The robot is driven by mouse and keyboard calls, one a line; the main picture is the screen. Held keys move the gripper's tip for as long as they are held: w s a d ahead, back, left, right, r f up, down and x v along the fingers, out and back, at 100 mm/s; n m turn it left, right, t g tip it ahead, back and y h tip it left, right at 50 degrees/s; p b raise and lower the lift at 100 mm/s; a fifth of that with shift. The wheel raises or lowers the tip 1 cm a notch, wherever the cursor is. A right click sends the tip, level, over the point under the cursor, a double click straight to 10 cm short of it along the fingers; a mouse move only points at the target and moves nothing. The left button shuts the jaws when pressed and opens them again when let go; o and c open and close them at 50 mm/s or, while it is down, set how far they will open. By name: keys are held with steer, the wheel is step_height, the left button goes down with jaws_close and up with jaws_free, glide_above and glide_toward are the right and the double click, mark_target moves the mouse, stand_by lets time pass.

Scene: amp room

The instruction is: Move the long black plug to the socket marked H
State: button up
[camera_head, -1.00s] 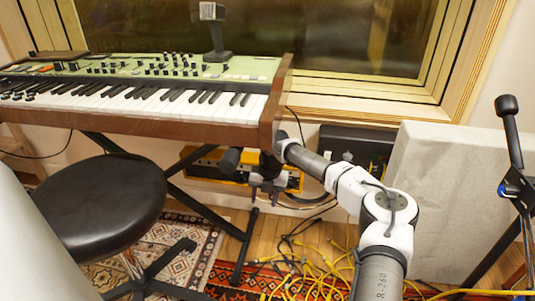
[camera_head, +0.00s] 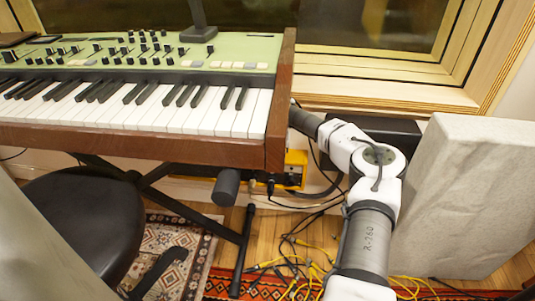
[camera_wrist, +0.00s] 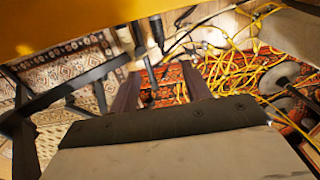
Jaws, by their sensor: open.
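A yellow box (camera_head: 296,169) shows below the right end of the keyboard. It also fills the top left of the wrist view (camera_wrist: 60,22). A black plug (camera_head: 270,186) shows at its front with a dark cable. In the wrist view a dark plug-like cylinder (camera_wrist: 157,32) projects below the box edge; I cannot tell for sure that it is the long black plug. My gripper (camera_wrist: 160,78) is open and empty, its two dark fingers apart below that cylinder. In the head view the keyboard hides my gripper. No socket letters, including H, are legible.
The keyboard (camera_head: 150,108) overhangs the box area. Its black stand (camera_head: 243,250) and a black stool (camera_head: 75,225) stand at the left. A pale panel (camera_head: 465,195) leans at the right. Yellow cables (camera_head: 300,285) lie tangled on the floor and patterned rug.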

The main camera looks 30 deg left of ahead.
mark_target(270, 190)
step_height(270, 190, down, 14)
steer(key=b, duration=0.4)
steer(key=shift+w+r+b, duration=0.1)
steer(key=shift+b, duration=0.3)
jaws_close()
stand_by(0.4)
